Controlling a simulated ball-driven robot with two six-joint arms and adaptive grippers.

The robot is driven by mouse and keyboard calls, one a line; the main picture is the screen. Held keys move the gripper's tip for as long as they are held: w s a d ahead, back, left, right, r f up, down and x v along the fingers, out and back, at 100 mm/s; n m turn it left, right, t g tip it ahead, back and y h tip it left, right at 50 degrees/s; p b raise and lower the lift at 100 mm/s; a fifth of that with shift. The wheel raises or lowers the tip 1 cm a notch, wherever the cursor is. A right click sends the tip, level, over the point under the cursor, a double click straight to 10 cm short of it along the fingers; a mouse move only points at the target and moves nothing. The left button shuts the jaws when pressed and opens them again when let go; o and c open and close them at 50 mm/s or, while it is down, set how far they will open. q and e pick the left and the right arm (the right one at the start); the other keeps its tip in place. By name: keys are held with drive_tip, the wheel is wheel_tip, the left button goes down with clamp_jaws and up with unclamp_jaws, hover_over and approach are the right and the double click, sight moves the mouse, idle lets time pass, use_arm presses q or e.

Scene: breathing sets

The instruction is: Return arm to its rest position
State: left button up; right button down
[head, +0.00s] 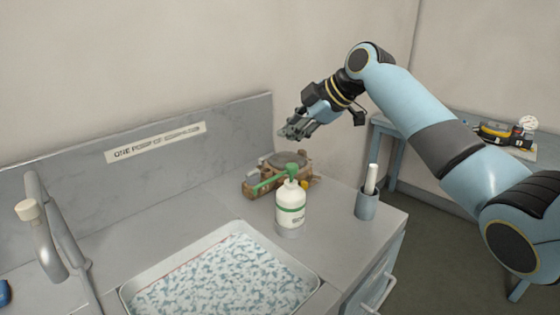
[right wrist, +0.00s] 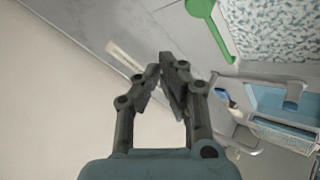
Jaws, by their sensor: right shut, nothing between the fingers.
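My right arm (head: 408,110) comes in from the right and reaches over the back right part of the counter. My right gripper (head: 284,134) is raised above the counter, shut and empty. Its closed fingers also show in the right wrist view (right wrist: 166,70). It hangs above and behind a white bottle (head: 290,207) with a green pump top, apart from it. Part of the green top shows at the upper edge of the right wrist view (right wrist: 203,8). My left gripper is not in view.
A grey cup (head: 366,206) with a white stick stands near the counter's right edge. A tray (head: 135,290) with speckled contents is at front, a tap (head: 45,230) at left. A side table (head: 392,126) stands back right.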

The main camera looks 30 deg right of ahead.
drive_tip(key=s+a+f+m+g+h, duration=0.1)
drive_tip(key=s+a+f+m, duration=0.15)
drive_tip(key=s+f, duration=0.5)
drive_tip(key=s+a+f+m+g+h, duration=0.1)
drive_tip(key=s+f+m+h, duration=0.2)
drive_tip(key=s, duration=0.8)
drive_tip(key=s+f+m+g+h, duration=0.2)
drive_tip(key=s+m, duration=0.7)
drive_tip(key=s, duration=1.2)
drive_tip(key=s+d+f+g+b, duration=0.15)
drive_tip(key=f+b, duration=0.45)
drive_tip(key=f, duration=1.3)
drive_tip(key=d+f+b, duration=0.2)
drive_tip(key=f+b, duration=0.4)
drive_tip(key=f, duration=1.3)
drive_tip(key=s+f+b, duration=0.4)
drive_tip(key=s+f, duration=0.5)
drive_tip(key=f, duration=0.3)
drive_tip(key=s+f+g+b, duration=0.1)
drive_tip(key=s+f+b, duration=0.4)
drive_tip(key=s+f, duration=0.4)
wheel_tip(320, 180, down, 4)
drive_tip(key=shift+s+d+r, duration=0.2)
drive_tip(key=shift+s+d, duration=0.15)
drive_tip(key=shift+s, duration=0.05)
